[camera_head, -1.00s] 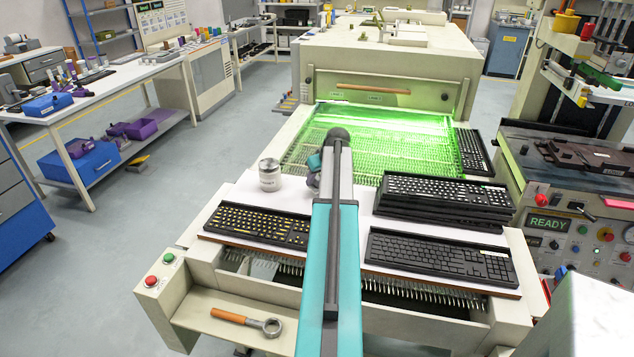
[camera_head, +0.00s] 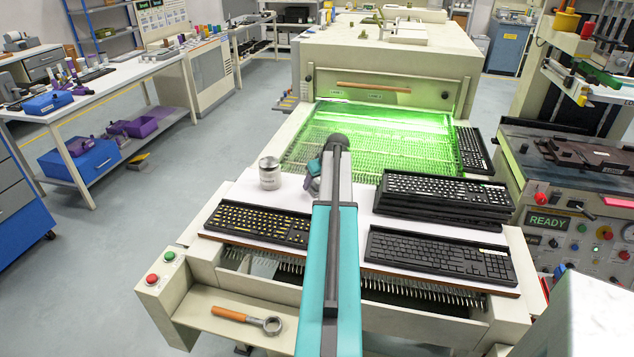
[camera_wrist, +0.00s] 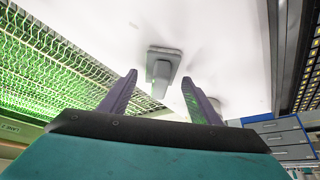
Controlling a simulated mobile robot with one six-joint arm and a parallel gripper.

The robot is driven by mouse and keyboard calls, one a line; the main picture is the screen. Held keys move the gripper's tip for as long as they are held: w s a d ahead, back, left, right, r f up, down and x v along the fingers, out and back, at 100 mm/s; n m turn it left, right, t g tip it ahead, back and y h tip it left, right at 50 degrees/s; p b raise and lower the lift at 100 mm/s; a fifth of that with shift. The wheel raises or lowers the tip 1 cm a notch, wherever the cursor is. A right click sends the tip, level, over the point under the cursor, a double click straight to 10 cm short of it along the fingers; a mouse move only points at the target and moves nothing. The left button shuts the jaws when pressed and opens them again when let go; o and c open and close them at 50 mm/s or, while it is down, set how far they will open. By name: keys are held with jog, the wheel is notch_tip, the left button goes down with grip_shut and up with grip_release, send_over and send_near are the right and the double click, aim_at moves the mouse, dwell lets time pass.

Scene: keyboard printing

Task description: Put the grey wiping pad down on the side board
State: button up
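In the wrist view the grey wiping pad (camera_wrist: 164,56), a flat base with a block-like handle, appears to rest on the white side board (camera_wrist: 225,45). My gripper (camera_wrist: 160,79) is open, its two purple fingers spread, with the handle between the fingertips in the picture and a gap on each side. In the head view the white board (camera_head: 290,198) spans the near end of the machine. There my arm hides the pad and most of the gripper.
A metal can (camera_head: 269,174) stands on the board left of my arm. A keyboard with yellow marks (camera_head: 258,224) lies at front left. A black keyboard (camera_head: 440,255) and a keyboard stack (camera_head: 444,197) are at right. The green-lit mesh belt (camera_head: 380,140) is behind.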

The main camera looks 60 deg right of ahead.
jog(key=shift+r, duration=0.25)
jog(key=b+v, duration=0.2)
jog(key=v, duration=0.9)
jog(key=shift+s+r+b, duration=0.2)
jog(key=shift+r+b, duration=0.1)
jog(key=shift+r, duration=0.05)
dwell(0.5)
